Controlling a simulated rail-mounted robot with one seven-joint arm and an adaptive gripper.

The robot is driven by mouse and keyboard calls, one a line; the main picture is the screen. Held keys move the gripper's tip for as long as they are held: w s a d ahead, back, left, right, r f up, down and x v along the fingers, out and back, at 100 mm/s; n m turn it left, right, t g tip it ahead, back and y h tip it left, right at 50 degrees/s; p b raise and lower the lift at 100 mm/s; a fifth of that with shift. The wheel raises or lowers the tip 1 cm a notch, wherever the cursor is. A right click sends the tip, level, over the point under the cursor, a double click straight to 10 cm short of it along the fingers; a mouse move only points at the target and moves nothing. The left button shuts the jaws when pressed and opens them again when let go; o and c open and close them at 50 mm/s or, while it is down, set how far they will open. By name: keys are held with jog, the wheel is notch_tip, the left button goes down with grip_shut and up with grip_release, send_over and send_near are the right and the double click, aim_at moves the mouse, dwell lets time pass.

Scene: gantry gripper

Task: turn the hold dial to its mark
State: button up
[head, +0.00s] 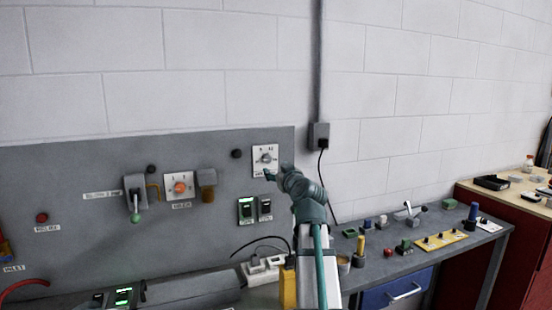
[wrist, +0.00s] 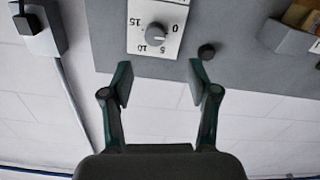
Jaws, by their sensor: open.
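A grey round dial knob (head: 265,158) sits on a white plate (head: 258,148) near the top right of the grey panel. In the wrist view the knob (wrist: 156,33) shows at the top centre, with the numbers 0, 5, 10 and 15 around it on the plate (wrist: 138,42). The label under it is too small to read in the head view. My gripper (wrist: 160,84) is open and empty, with its fingers spread to either side of the line toward the knob, apart from it. In the head view my gripper (head: 271,175) is just below the dial, partly hidden by my arm.
An orange knob (head: 180,188) on another white plate and a lever switch (head: 135,200) are farther left. A dark round button (head: 237,154) is beside the dial, and green-lit switches (head: 246,210) are below. A grey bench (head: 385,262) with several small parts stands right.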

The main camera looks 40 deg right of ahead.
aim_at(268, 160)
jog(key=p+x, duration=0.1)
jog(key=x, duration=0.2)
jog(key=p+x, duration=0.1)
jog(key=x, duration=0.2)
jog(key=p+x, duration=0.1)
jog(key=x, duration=0.2)
jog(key=shift+w+d+r, duration=0.1)
jog(key=shift+d+r, duration=0.2)
jog(key=shift+d, duration=0.2)
jog(key=shift+w+d+f, duration=0.15)
jog(key=shift+w, duration=0.35)
jog(key=shift+c, duration=0.4)
grip_shut()
